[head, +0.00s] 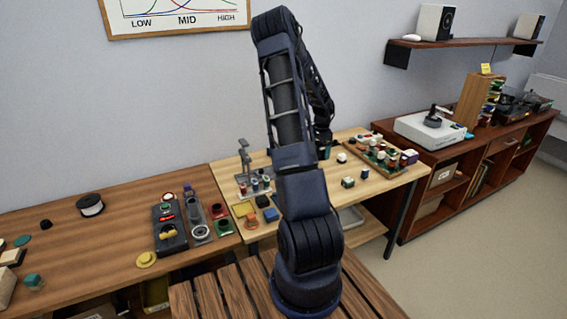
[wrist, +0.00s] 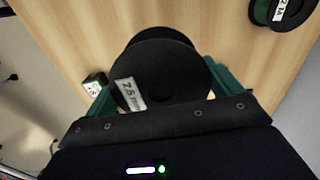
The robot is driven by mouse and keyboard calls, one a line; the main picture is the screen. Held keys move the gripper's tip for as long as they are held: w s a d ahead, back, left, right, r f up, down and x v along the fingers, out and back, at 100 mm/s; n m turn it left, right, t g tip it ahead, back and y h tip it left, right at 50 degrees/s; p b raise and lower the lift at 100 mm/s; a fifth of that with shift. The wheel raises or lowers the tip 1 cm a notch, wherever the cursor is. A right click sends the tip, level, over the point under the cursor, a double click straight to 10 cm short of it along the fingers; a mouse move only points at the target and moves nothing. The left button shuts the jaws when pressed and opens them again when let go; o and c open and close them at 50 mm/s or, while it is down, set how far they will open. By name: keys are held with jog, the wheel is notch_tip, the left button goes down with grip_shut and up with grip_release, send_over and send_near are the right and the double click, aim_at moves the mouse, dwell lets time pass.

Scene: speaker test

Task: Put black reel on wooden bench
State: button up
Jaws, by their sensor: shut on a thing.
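In the wrist view my gripper (wrist: 158,88) has its green fingers on either side of a black reel (wrist: 165,55) with a white label on its edge. It is shut on the reel. A light wood tabletop shows beneath; the gap under the reel cannot be judged. In the head view my gripper (head: 323,153) is over the light wood table (head: 352,204), partly behind my arm, and the reel cannot be made out. A slatted wooden bench (head: 238,290) is at the bottom, partly hidden by my arm.
A tray of coloured parts (head: 380,153) is on the light table's right. A brown worktop (head: 110,235) at left carries a control box (head: 169,228) and a white-wound spool (head: 91,205).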

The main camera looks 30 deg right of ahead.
notch_tip(320, 180, up, 15)
jog(key=w+a+n, duration=0.2)
jog(key=w+a, duration=0.3)
jog(key=a, duration=0.4)
jog(key=w+a+n, duration=0.1)
jog(key=w+a, duration=0.3)
jog(key=a, duration=0.6)
jog(key=w+a+n, duration=0.2)
jog(key=w+a, duration=0.3)
jog(key=a, duration=0.4)
jog(key=w+a+n, duration=0.2)
jog(key=a+n, duration=0.1)
jog(key=a, duration=1.1)
jog(key=n, duration=0.9)
send_over(103, 249)
notch_tip(103, 249, down, 19)
jog(key=shift+s+f, duration=0.15)
jog(key=shift+f, duration=2.55)
